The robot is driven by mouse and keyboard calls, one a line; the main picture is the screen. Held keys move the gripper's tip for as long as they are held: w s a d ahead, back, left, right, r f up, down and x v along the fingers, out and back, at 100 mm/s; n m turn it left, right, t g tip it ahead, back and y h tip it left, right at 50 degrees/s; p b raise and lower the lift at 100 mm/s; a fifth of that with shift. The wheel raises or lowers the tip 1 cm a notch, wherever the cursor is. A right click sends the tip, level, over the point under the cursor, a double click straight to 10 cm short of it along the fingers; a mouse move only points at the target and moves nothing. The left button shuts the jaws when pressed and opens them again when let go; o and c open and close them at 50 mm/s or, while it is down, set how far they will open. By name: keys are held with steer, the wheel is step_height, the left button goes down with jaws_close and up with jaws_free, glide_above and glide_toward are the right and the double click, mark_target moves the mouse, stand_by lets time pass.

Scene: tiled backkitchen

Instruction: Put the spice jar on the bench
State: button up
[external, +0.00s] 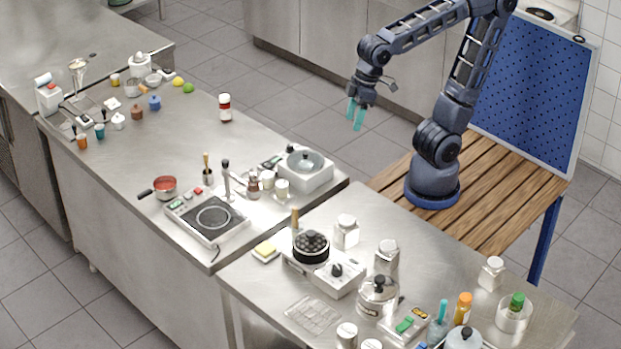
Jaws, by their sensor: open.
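A pale canister (346,231) and a metal-looking one (386,256) stand on the right steel bench (435,245). My gripper (356,114) points down in the air with its teal fingers apart and nothing between them. In the picture it is to the right of the red-lidded jar, well apart from it.
Burners, pots and bottles crowd the right bench. The left bench is clear around the red-lidded jar. A wooden slatted table (495,215) is under my base.

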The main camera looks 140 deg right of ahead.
steer(key=s+a+f+n, duration=0.4)
steer(key=s+a+n, duration=0.2)
steer(key=s+a, duration=0.2)
steer(key=shift+s+f+n+t+y, duration=0.3)
steer(key=shift+s+n+t, duration=0.1)
steer(key=shift+s, duration=0.15)
